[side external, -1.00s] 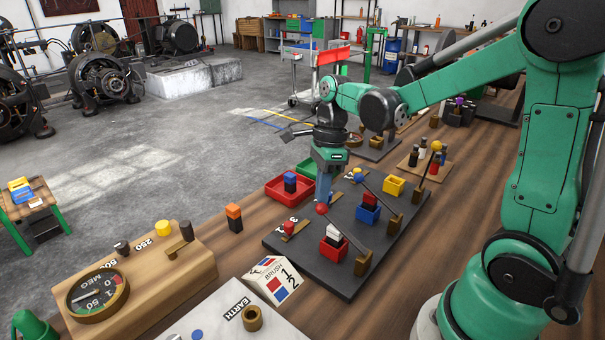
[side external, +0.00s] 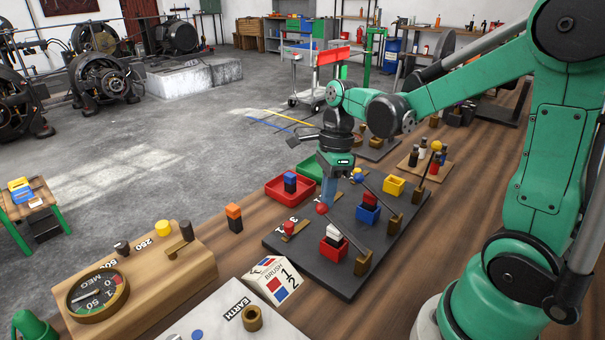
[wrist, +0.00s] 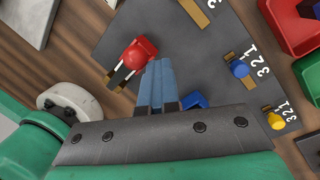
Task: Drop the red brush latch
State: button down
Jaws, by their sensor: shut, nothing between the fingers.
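The red brush latch is a dark lever arm with a red ball tip (side external: 321,208). It slants up from a brass post on the dark board (side external: 315,262), over the red brush box (side external: 333,247), which holds a white and black block. My gripper (side external: 327,202) points down just beside the red ball, its blue-grey fingers together and empty. In the wrist view the fingertips (wrist: 153,64) are close to the right side of the red ball (wrist: 139,52). I cannot tell whether they touch.
A blue box (side external: 368,213) and a yellow box (side external: 394,186) with their levers stand to the right on the board. A red slider knob (side external: 288,227) sits at the board's left. Red and green trays (side external: 274,194) lie behind. A wooden meter box (side external: 150,290) stands front left.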

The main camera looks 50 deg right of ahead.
jog(key=w+d+r, duration=0.5)
jog(key=w, duration=0.3)
jog(key=shift+w+r, duration=0.15)
jog(key=shift+w, duration=0.25)
jog(key=s+a+n+t+h, duration=0.2)
jog(key=s+a+n+t, duration=0.5)
jog(key=n, duration=1.8)
jog(key=shift+s+a+f, duration=0.2)
jog(key=shift+s+a, duration=1.6)
